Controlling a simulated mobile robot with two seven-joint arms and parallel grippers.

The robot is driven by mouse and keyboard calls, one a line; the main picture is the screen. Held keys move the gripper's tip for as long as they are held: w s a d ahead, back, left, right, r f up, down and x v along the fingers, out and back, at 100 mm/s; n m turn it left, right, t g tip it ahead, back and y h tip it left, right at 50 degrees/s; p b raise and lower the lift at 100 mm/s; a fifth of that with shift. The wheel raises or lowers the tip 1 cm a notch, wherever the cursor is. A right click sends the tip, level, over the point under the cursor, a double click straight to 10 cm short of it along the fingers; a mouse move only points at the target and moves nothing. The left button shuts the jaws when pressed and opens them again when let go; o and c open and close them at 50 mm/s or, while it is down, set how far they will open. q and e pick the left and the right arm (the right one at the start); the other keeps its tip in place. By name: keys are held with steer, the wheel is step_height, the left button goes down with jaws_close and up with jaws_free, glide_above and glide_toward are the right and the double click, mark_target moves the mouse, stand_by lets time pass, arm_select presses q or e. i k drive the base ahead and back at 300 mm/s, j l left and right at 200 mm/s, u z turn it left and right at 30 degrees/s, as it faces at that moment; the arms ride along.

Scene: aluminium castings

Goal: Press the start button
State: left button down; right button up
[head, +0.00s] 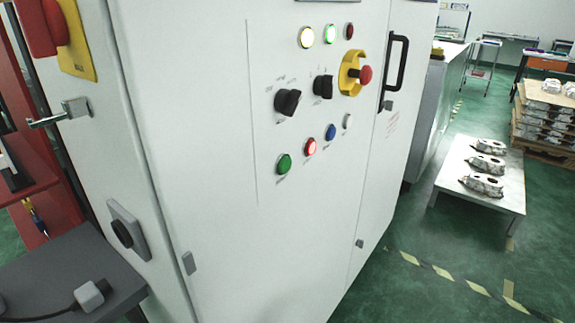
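A white control cabinet (210,180) fills the middle of the head view. Its panel carries a green button (284,164), a red button (310,146) that looks lit, a blue button (331,131) and a small white button (348,120). The labels are too small to read, so I cannot tell for certain which one is the start button. Neither of my grippers is in view.
A black door handle (397,65) sticks out right of the panel. A low white table (480,202) with several castings stands at right. A grey surface (60,275) with a cable is at lower left. Green floor with striped tape (440,272) is open at lower right.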

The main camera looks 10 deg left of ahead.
mark_target(285, 164)
steer(key=i+l, duration=0.1)
steer(key=l, duration=0.25)
steer(key=i+l, duration=0.15)
steer(key=l, duration=0.25)
steer(key=i+l, duration=0.1)
steer(key=l, duration=0.25)
steer(key=i+l, duration=0.1)
steer(key=l, duration=0.25)
steer(key=i+l, duration=0.1)
steer(key=l, duration=0.25)
steer(key=i+l, duration=0.15)
steer(key=l, duration=0.25)
steer(key=u, duration=1.45)
